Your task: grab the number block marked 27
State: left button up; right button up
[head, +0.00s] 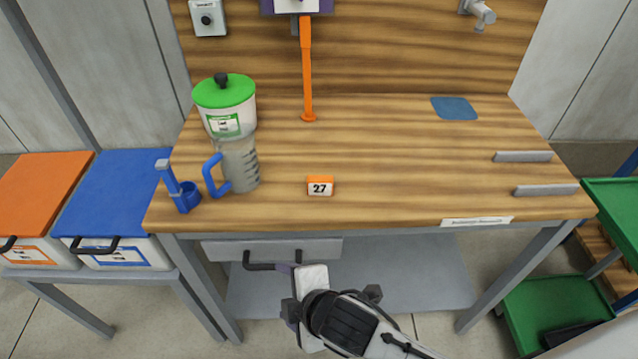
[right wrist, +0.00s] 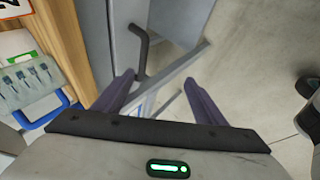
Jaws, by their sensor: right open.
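The number block marked 27 (head: 320,187) is small, with an orange top and a white face bearing black digits. It stands on the wooden worktop (head: 400,160), near the front edge, left of centre. In the right wrist view a cut-off white and orange piece with black print (right wrist: 14,8), apparently this block, shows at the top left corner. My right gripper (head: 289,295) is in front of the bench, below the worktop edge, apart from the block. In the right wrist view its two purple fingers (right wrist: 160,82) are spread with nothing held. My left gripper is not in view.
A grey drawer (head: 225,251) with a dark handle (head: 272,266) is under the worktop, close to my right gripper. A measuring jug (head: 240,165), a blue holder (head: 186,196) and a green-lidded tub (head: 225,100) stand left of the block.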

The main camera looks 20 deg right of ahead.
notch_tip(320, 180, up, 3)
jog(key=w+n+h, duration=0.1)
jog(key=w+n, duration=0.2)
jog(key=n, duration=0.1)
jog(key=n+t+h, duration=0.5)
jog(key=n+h, duration=0.1)
jog(key=n, duration=0.5)
send_near(320, 184)
jog(key=w, duration=0.1)
jog(key=shift+h, duration=0.3)
jog(key=b+x, duration=0.1)
jog(key=x, duration=0.3)
jog(key=shift+w+f, duration=0.1)
jog(key=shift+w, duration=0.1)
jog(key=shift+f+x, duration=0.15)
jog(key=shift+x, duration=1.35)
jog(key=shift+f+x, duration=0.15)
jog(key=shift+x, duration=1.35)
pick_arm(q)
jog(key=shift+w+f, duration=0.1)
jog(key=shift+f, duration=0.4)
pick_arm(e)
jog(key=shift+s, duration=0.15)
jog(key=c, duration=1.1)
